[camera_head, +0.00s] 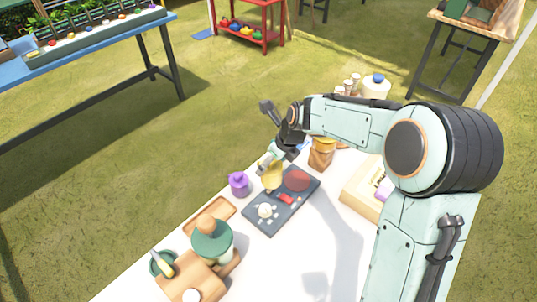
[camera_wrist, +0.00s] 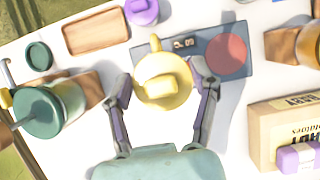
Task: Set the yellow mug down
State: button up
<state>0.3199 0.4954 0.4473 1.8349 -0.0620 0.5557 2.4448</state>
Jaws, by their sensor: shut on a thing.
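The yellow mug (camera_wrist: 178,66) is between the two fingers of my gripper (camera_wrist: 162,80) in the wrist view, seen from above with its handle pointing away from my palm. My gripper is shut on it. In the head view the yellow mug (camera_head: 272,180) shows just below my gripper (camera_head: 270,163), at the left edge of a dark grey tray (camera_head: 262,226). The tray also shows behind the mug in the wrist view (camera_wrist: 240,30). I cannot tell whether the mug's base touches anything. A pale yellow shape shows in the middle of the mug.
A green-lidded jar (camera_head: 212,242) is nearer; a cardboard box (camera_wrist: 262,135) is right. The white tabletop before the tray is bare.

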jog(key=shift+s+d+r, duration=0.1)
jog(key=shift+s+r, duration=0.25)
jog(key=shift+s, duration=0.35)
jog(key=shift+f+n, duration=0.1)
jog(key=shift+n, duration=0.7)
jog(key=shift+s+a+f+n+g+y, duration=0.15)
jog(key=shift+s+a+n+g+y, duration=0.15)
jog(key=shift+n, duration=0.1)
jog(key=s+d+f+m, duration=0.1)
jog(key=s+d+f, duration=0.1)
jog(key=s+d, duration=0.7)
jog(key=s+d+f+m, duration=0.15)
jog(key=s+d, duration=0.35)
jog(key=d, duration=0.7)
jog(key=f, duration=0.8)
jog(key=shift+s+d, duration=0.3)
jog(key=shift+d, duration=0.05)
jog(key=shift+f+t, duration=0.35)
jog(key=shift+t, duration=0.05)
jog(key=shift+f, duration=0.15)
